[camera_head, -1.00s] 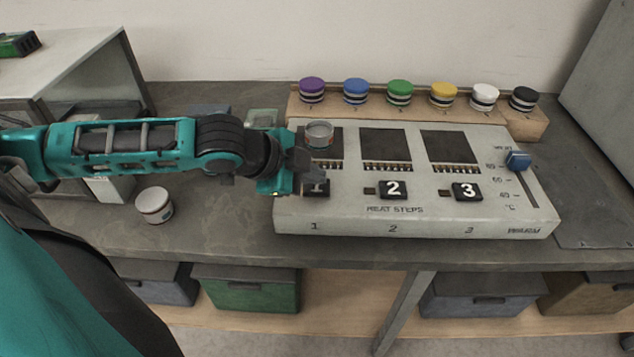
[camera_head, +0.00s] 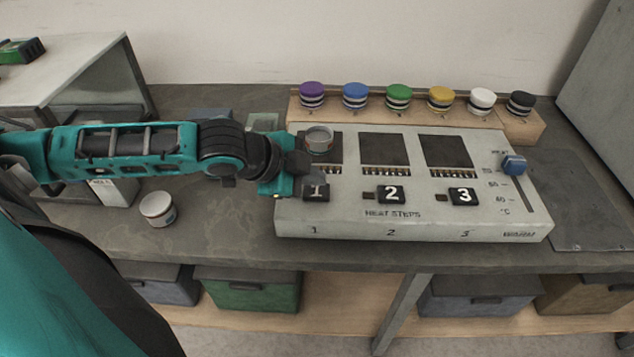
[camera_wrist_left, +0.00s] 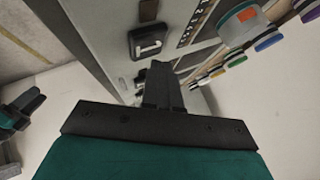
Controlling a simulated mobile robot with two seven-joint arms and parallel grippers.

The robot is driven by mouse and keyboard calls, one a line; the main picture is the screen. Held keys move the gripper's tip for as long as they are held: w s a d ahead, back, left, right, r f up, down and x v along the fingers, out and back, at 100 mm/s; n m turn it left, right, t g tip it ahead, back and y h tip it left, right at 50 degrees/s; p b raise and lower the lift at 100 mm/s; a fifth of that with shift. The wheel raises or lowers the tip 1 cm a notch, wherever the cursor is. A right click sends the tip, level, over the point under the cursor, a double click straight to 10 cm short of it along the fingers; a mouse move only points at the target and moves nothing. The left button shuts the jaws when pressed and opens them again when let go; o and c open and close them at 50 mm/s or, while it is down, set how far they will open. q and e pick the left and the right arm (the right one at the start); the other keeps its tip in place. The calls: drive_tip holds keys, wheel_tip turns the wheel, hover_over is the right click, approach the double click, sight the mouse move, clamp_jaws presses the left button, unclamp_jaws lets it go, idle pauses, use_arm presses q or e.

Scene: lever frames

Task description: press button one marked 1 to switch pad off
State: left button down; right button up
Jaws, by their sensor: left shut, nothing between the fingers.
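Button one (camera_head: 316,193) is a black key with a white 1 at the front left of the pale heat-steps panel (camera_head: 430,217). It also shows in the left wrist view (camera_wrist_left: 148,42), just beyond the fingertips. My left gripper (camera_head: 301,163) is shut and empty, behind and slightly left of the button in the head view, apparently clear of it. Any indicator left of button one is hidden by my gripper.
Buttons two (camera_head: 391,194) and three (camera_head: 464,196) lie to the right, and a blue slider knob (camera_head: 514,163) stands at the panel's right. Several coloured jars stand on a wooden rack (camera_head: 297,107) behind. A white jar (camera_head: 157,208) stands left on the counter.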

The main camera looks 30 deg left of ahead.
sight(312, 193)
idle(0.3)
use_arm(q)
wheel_tip(312, 193, up, 3)
drive_tip(key=p, duration=0.3)
drive_tip(key=shift+f, duration=0.2)
drive_tip(key=shift+r, duration=0.3)
wheel_tip(312, 193, up, 3)
drive_tip(key=shift+f, duration=0.1)
